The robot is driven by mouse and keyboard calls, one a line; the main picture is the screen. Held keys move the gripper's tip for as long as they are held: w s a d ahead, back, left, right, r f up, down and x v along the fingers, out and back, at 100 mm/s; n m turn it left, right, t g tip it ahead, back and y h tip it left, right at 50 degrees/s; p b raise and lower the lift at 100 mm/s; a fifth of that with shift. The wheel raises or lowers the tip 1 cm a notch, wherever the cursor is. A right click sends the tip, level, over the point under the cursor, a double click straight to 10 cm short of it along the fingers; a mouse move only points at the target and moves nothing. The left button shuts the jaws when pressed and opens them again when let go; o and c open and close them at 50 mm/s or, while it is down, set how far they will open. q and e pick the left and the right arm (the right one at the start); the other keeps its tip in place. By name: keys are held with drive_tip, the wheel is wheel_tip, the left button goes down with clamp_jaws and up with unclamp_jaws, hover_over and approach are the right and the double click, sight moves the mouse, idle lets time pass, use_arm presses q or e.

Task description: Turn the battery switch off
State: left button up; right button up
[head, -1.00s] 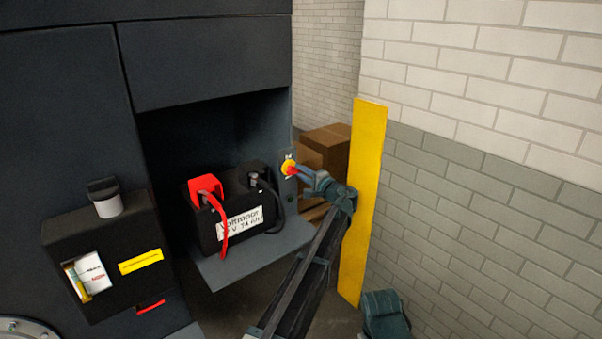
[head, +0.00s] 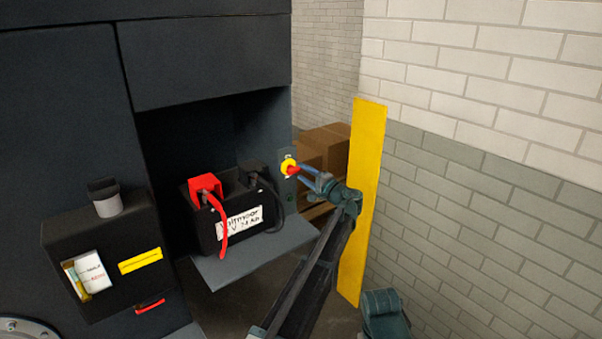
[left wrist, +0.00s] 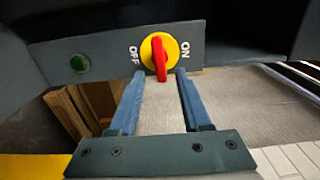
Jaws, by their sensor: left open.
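The battery switch (head: 288,167) is a yellow disc with a red handle on a grey panel at the right edge of the battery bay. In the left wrist view, the red handle (left wrist: 160,58) stands nearly upright on the disc, between the OFF label at left and the ON label at right. My left gripper (left wrist: 159,75) is open, with one blue finger on each side below the handle. No contact between the fingers and the handle can be made out. In the head view, my left gripper (head: 305,174) is just right of the switch.
A black battery (head: 232,228) with a red terminal cover and cables sits on a grey shelf left of the switch. A green button (left wrist: 80,63) is on the switch panel. Cardboard boxes (head: 325,150), a yellow post (head: 362,200) and a brick wall stand behind and right.

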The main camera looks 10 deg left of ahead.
use_arm(q)
drive_tip(key=v, duration=1.1)
drive_tip(key=shift+s+d, duration=0.3)
drive_tip(key=shift+a, duration=0.1)
drive_tip(key=s+a+f+n+g+h, duration=0.3)
drive_tip(key=s+a+f+g, duration=0.2)
drive_tip(key=s+a+f, duration=0.45)
drive_tip(key=s+d+f+n+g+h, duration=0.1)
drive_tip(key=s+f+n+g+h, duration=0.15)
drive_tip(key=s+f, duration=0.4)
drive_tip(key=s+f+n+g+h, duration=0.1)
drive_tip(key=s+f+h, duration=0.3)
drive_tip(key=s, duration=0.6)
drive_tip(key=s+d+f+n+g+h, duration=0.1)
drive_tip(key=s+d+f+g+h, duration=0.1)
drive_tip(key=s+d+h, duration=0.45)
drive_tip(key=s+d+r+m+y+p, duration=0.3)
drive_tip(key=s+d+r+p, duration=0.4)
drive_tip(key=s+d, duration=0.1)
drive_tip(key=shift+d+g, duration=0.35)
drive_tip(key=shift+d, duration=0.5)
drive_tip(key=shift+a+r+m, duration=0.1)
drive_tip(key=shift+m, duration=0.15)
